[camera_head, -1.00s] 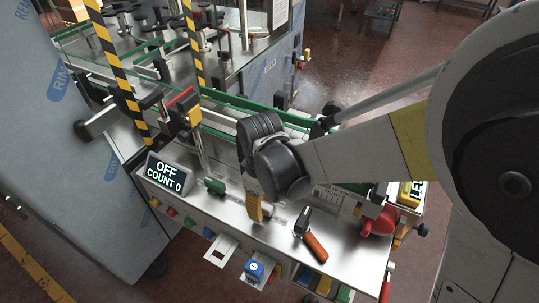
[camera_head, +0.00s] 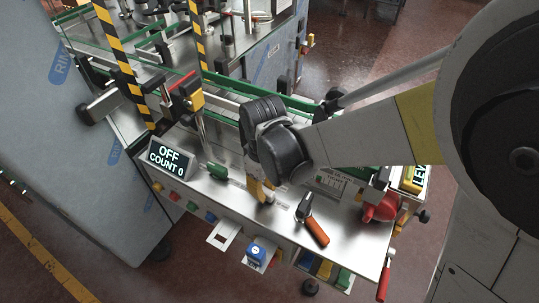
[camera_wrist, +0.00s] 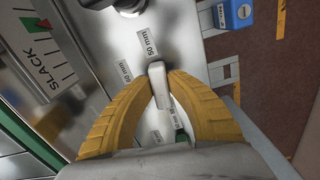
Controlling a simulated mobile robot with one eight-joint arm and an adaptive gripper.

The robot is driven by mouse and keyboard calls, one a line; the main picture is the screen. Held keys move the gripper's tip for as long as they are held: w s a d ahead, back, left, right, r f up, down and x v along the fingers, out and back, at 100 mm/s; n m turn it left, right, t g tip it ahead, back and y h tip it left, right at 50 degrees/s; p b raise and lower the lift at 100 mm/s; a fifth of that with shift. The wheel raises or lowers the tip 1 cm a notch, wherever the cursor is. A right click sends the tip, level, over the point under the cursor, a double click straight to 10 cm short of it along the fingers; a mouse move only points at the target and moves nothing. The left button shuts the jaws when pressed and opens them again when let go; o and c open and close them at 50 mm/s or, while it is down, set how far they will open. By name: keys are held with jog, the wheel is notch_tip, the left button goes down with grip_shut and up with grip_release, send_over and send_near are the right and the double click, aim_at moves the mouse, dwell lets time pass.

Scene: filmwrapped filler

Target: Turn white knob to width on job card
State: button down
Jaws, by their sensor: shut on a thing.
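My gripper (camera_wrist: 160,88) has yellow ridged fingers closed on the white knob (camera_wrist: 159,86), a narrow upright bar gripped between the fingertips. Stickers lie around the knob in the wrist view: a "50 mm" label (camera_wrist: 148,43), a "60 mm" label (camera_wrist: 125,72), and others partly hidden behind the fingers. The knob's exact pointing is hard to tell. In the head view my gripper (camera_head: 264,191) reaches down to the metal bench panel (camera_head: 225,202), and my wrist hides the knob. No readable job card shows.
The display (camera_head: 168,158) reads OFF and COUNT 0. A blue block (camera_head: 256,253) and a white frame (camera_head: 223,235) sit at the front edge. A red knob (camera_head: 380,208) stands at the right.

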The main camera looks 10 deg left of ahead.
aim_at(264, 191)
jog(key=m, duration=0.5)
jog(key=shift+s+a, duration=0.1)
jog(key=m, duration=0.5)
jog(key=shift+m, duration=0.3)
dwell(0.3)
jog(key=c, duration=1.3)
grip_release()
jog(key=shift+a, duration=0.1)
notch_tip(264, 191, up, 12)
